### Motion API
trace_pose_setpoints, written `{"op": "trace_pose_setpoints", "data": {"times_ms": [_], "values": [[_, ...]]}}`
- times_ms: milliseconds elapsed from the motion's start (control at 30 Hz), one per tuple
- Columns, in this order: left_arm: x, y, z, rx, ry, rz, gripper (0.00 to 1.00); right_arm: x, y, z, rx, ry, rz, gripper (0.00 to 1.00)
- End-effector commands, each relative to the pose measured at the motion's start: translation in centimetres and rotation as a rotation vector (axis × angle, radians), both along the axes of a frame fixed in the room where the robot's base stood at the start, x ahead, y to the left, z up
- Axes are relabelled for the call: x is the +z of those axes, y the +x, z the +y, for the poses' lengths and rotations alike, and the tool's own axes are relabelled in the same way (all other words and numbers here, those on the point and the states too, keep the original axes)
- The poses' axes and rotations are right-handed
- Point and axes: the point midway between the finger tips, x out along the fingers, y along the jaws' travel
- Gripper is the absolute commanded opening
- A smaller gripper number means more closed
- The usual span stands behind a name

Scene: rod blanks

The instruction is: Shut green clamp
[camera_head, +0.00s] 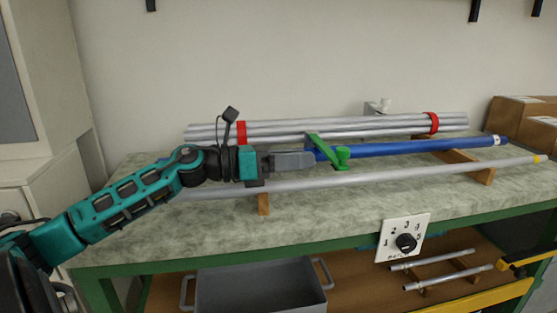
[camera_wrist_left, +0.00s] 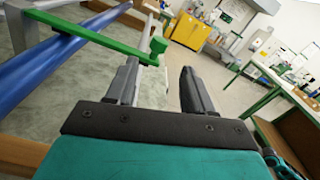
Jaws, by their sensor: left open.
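The green clamp (camera_head: 321,149) sits over the blue rod (camera_head: 412,148) near the rod's left end on the bench. Its arm spans across the rod, and a green handle end points to the front right. In the left wrist view the green clamp (camera_wrist_left: 95,38) shows as a long green bar ahead of the fingers, with a small upright end near the left fingertip. My left gripper (camera_head: 312,158) is beside the clamp; in the wrist view its two fingers (camera_wrist_left: 160,72) are apart with nothing clearly between them. Whether a finger touches the clamp I cannot tell. My right gripper is not in view.
Grey rods bundled with red bands (camera_head: 241,132) lie behind. A long grey rod (camera_head: 390,174) lies in front on wooden supports (camera_head: 480,176). A dial panel (camera_head: 403,238) hangs at the bench's front edge. A grey bin (camera_head: 262,285) stands below. Cardboard boxes (camera_head: 520,118) are at right.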

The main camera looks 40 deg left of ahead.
Motion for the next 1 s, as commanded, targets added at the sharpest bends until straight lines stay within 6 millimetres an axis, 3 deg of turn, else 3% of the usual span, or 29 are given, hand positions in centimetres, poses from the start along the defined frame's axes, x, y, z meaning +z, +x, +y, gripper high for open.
{"op": "trace_pose_setpoints", "data": {"times_ms": [333,1000], "values": [[0.0,-2.2,1.7,-0.002,0.000,0.000,0.52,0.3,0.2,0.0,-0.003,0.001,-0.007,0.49],[0.0,-2.5,1.9,-0.002,0.001,0.000,0.52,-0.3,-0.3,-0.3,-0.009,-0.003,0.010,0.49]]}}
